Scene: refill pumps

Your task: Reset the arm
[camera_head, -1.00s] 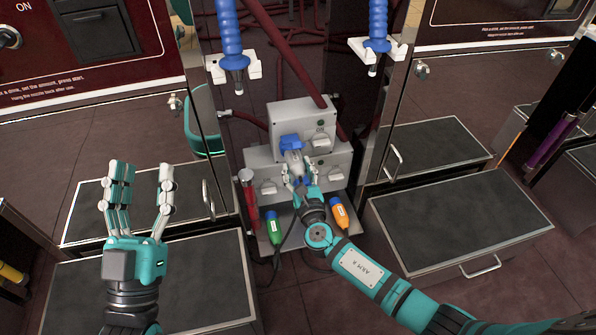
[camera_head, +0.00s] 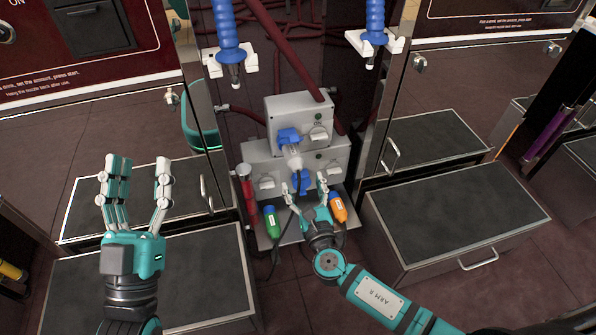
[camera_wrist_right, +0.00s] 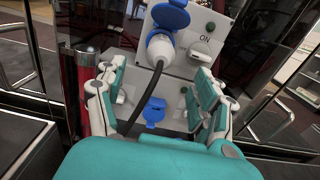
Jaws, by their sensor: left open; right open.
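My right gripper (camera_head: 305,185) is open and empty in front of the grey socket boxes, its fingers pointing toward them. In the right wrist view its two fingers (camera_wrist_right: 165,95) stand wide apart. A white and blue plug (camera_head: 293,157) with a black cable sits at the blue-lidded socket of the upper box (camera_head: 298,112); it also shows in the right wrist view (camera_wrist_right: 160,47), beyond the fingers and apart from them. My left gripper (camera_head: 137,195) is open and empty at the left, above a dark-topped step.
A lower socket box (camera_head: 335,160) stands under the upper one. A green connector (camera_head: 271,222) and an orange one (camera_head: 338,207) lie in front. Blue nozzles hang left (camera_head: 226,30) and right (camera_head: 375,20). A dark step (camera_head: 445,215) stands at the right.

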